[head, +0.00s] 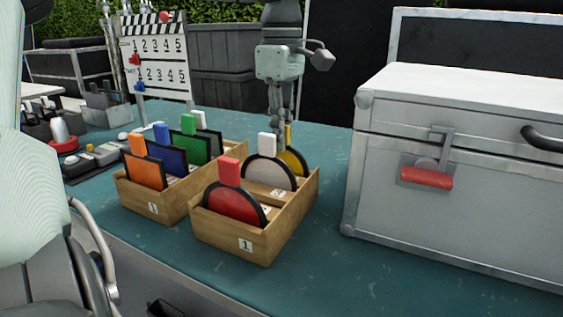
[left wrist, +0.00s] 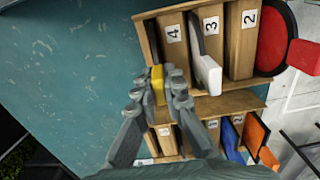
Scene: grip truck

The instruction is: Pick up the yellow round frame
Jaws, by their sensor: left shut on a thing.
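The yellow round frame (head: 295,161) is at the back end of the right wooden box (head: 290,219), partly hidden behind the white round frame (head: 268,172). Its lower edge is hidden, so I cannot tell whether it rests in its slot. My left gripper (head: 284,128) points down from above and is shut on the frame's yellow tab. In the left wrist view the yellow tab (left wrist: 157,79) shows between the fingers of the gripper (left wrist: 160,92). The red round frame (head: 235,205) stands at the front of the same box. My right gripper is not in view.
A second wooden box (head: 152,203) with orange, blue, green and white-tabbed square frames stands close on the left. A large silver case (head: 458,150) stands to the right. A clapperboard (head: 155,60) stands behind on the left. Teal table (head: 345,255) is clear in front of the case.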

